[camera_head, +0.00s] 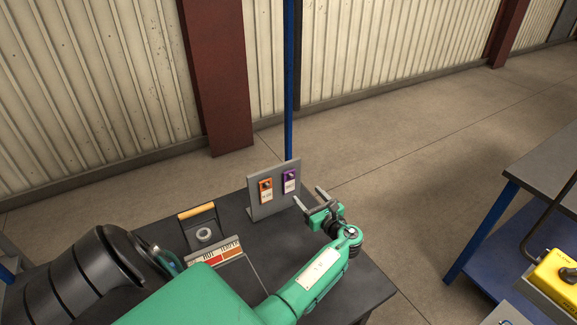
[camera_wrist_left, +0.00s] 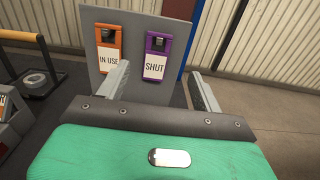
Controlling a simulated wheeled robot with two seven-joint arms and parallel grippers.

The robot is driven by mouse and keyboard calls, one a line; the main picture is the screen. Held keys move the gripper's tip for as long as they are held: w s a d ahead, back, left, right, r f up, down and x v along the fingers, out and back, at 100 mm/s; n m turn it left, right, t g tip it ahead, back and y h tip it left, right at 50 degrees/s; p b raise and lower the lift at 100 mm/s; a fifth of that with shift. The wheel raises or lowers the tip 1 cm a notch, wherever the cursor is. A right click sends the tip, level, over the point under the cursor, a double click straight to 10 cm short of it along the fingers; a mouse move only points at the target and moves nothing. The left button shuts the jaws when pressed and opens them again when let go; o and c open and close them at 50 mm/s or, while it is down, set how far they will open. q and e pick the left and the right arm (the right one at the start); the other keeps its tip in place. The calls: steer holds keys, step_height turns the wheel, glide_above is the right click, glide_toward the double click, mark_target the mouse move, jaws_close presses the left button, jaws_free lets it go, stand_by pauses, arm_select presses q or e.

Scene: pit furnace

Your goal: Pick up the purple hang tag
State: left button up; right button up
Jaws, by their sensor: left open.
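The purple hang tag (camera_head: 290,182) hangs on the right part of a grey upright board (camera_head: 270,205) on the dark table. In the left wrist view the purple tag (camera_wrist_left: 157,57) reads "SHUT". An orange hang tag (camera_head: 266,191) hangs to its left and reads "IN USE" in the left wrist view (camera_wrist_left: 109,45). My left gripper (camera_head: 308,198) is open and empty, in front of the board near the purple tag. In the left wrist view the purple tag shows between its two fingers, beyond them. My right gripper is not in view.
A device with an orange-yellow handle and a ring (camera_head: 203,234) stands left of the board on the dark table (camera_head: 225,206). A blue post (camera_head: 289,80) rises behind the board. A blue-legged table (camera_head: 548,160) and a yellow box (camera_head: 557,275) are at the right.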

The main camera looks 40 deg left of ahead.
arm_select(q)
steer(key=b, duration=0.1)
glide_toward(288, 175)
steer(key=b+x, duration=0.2)
steer(key=x, duration=0.4)
steer(key=shift+a+r+b, duration=0.15)
steer(key=shift+a+b, duration=0.1)
steer(key=shift+b, duration=0.05)
steer(key=shift+r, duration=0.1)
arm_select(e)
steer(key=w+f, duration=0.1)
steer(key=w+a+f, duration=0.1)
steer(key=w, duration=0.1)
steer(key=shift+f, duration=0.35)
arm_select(q)
steer(key=c, duration=1)
steer(key=shift+c, duration=0.2)
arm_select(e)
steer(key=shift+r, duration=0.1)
